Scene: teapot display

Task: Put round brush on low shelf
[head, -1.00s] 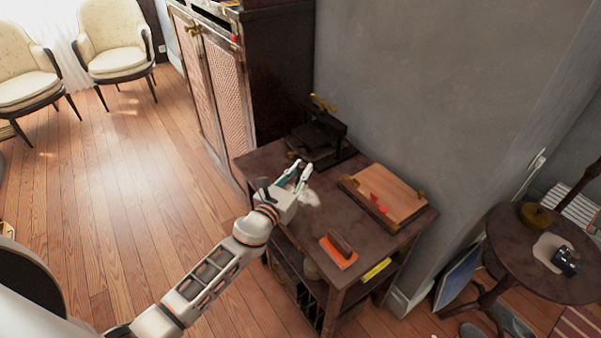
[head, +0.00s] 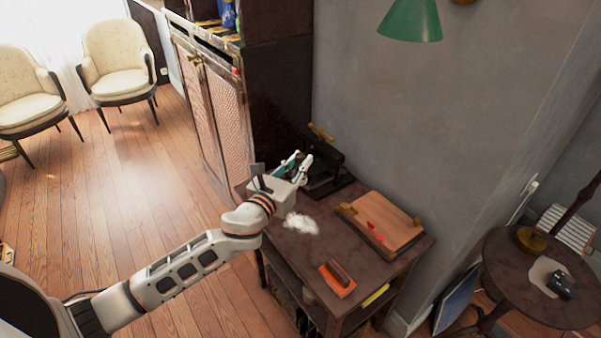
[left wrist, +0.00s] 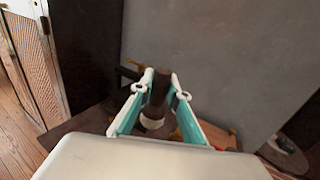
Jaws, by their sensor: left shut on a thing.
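My left gripper (head: 298,162) is above the back left of the dark worktable (head: 310,248) in the head view, in front of the black press. In the left wrist view its fingers (left wrist: 161,88) are shut on a dark brown rounded thing, which looks like the round brush (left wrist: 157,98). A pale patch shows at its lower end; I cannot tell whether it is bristles or the white thing on the table. In the head view the brush is hidden or too small to make out. A low shelf (head: 283,288) lies under the tabletop, mostly in shadow.
On the tabletop are a white fluffy thing (head: 301,223), a black press (head: 325,175), a wooden board (head: 382,222) and an orange block with a brown handle (head: 337,278). A cabinet (head: 215,95) stands behind left. A round table (head: 535,285) is at right.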

